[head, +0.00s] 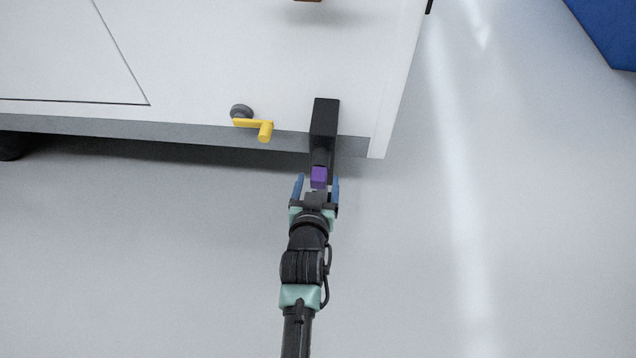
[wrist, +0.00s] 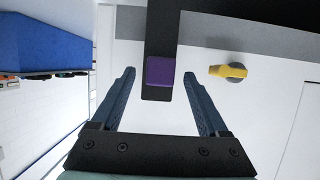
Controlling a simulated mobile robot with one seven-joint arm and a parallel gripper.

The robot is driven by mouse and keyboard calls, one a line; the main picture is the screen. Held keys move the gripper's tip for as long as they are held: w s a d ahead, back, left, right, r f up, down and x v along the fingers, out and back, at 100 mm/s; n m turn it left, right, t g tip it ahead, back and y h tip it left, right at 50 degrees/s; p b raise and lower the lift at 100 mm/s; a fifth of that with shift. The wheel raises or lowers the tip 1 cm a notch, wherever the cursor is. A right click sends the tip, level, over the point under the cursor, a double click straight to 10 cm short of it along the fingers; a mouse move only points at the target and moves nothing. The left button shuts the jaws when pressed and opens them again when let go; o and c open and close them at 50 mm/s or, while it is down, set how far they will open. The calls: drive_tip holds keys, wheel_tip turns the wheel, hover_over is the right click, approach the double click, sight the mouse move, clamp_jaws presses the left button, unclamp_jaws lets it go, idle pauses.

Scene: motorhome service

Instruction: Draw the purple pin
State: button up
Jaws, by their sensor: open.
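The purple pin (head: 319,175) shows as a small purple block at the lower end of a black bracket (head: 325,118) on the white motorhome body. It also shows in the wrist view (wrist: 160,71), against the black bar. My gripper (head: 319,181) is open, its two blue fingers on either side of the pin in the head view. In the wrist view the fingertips (wrist: 159,73) stand left and right of the pin with a gap on each side. I cannot tell the remaining depth between them. Nothing is held.
A yellow crank handle (head: 254,126) sticks out of the white wall left of the bracket. The motorhome's lower edge and corner (head: 376,150) are close by. A blue object (head: 608,30) stands at the far upper right. The grey floor is clear around my arm.

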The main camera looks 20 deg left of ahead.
drive_tip(key=shift+w+a+f, duration=0.15)
drive_tip(key=shift+w+f, duration=0.05)
drive_tip(key=shift+w, duration=0.3)
clamp_jaws()
idle(0.5)
idle(1.2)
drive_tip(key=shift+s+p, duration=0.3)
drive_tip(key=shift+s, duration=0.3)
idle(0.4)
drive_tip(key=c, duration=0.8)
unclamp_jaws()
clamp_jaws()
